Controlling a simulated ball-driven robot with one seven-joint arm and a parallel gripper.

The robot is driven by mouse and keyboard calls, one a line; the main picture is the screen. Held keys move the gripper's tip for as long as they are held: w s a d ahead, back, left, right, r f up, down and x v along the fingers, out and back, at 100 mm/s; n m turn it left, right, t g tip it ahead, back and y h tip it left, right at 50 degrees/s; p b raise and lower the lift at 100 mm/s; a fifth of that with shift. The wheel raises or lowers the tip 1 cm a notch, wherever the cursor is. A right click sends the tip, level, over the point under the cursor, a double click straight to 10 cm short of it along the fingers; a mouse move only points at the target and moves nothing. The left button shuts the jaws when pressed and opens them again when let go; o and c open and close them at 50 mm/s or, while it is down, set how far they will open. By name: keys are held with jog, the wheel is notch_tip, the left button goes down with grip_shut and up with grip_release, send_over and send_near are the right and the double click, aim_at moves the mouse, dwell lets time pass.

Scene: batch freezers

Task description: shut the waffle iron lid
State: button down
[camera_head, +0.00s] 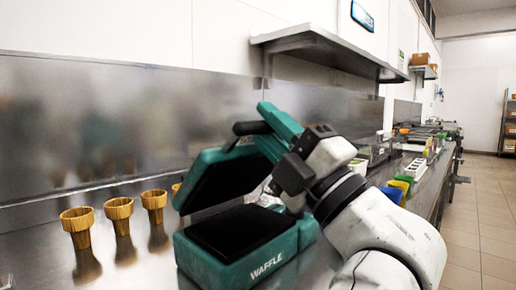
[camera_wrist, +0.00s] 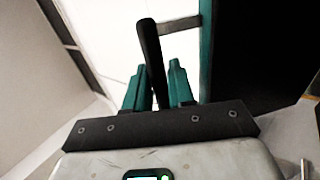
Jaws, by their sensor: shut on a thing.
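The waffle iron is teal, and its base (camera_head: 237,262) with the word WAFFLE stands on the steel counter. Its lid (camera_head: 212,180) is raised and tilted open above the base, its dark inner side facing the base. A black handle bar (camera_head: 248,128) sticks out at the lid's upper edge. My gripper (camera_head: 265,124), with teal fingers, is shut on this handle. In the wrist view the black handle (camera_wrist: 149,45) runs between the two fingers of my gripper (camera_wrist: 158,76), and the lid's dark face (camera_wrist: 258,50) fills the right. My arm hides part of the base's right side.
Several gold cone cups (camera_head: 118,212) stand left of the iron on the counter. Colored tubs (camera_head: 402,184) and a white tray (camera_head: 415,168) stand farther right. A wall shelf (camera_head: 325,48) hangs above. The floor at right is clear.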

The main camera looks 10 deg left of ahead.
jog(key=s+d+f+b, duration=0.1)
jog(key=d+f+b, duration=0.1)
jog(key=f+b, duration=0.3)
jog(key=s+d+f+b, duration=0.2)
jog(key=d+f+b, duration=0.1)
jog(key=f+b, duration=0.3)
jog(key=shift+s, duration=0.3)
jog(key=c, duration=1.1)
grip_release()
jog(key=shift+a, duration=0.1)
jog(key=b+v, duration=0.1)
jog(key=v, duration=1)
jog(key=shift+s+r, duration=0.1)
jog(key=shift+r, duration=0.1)
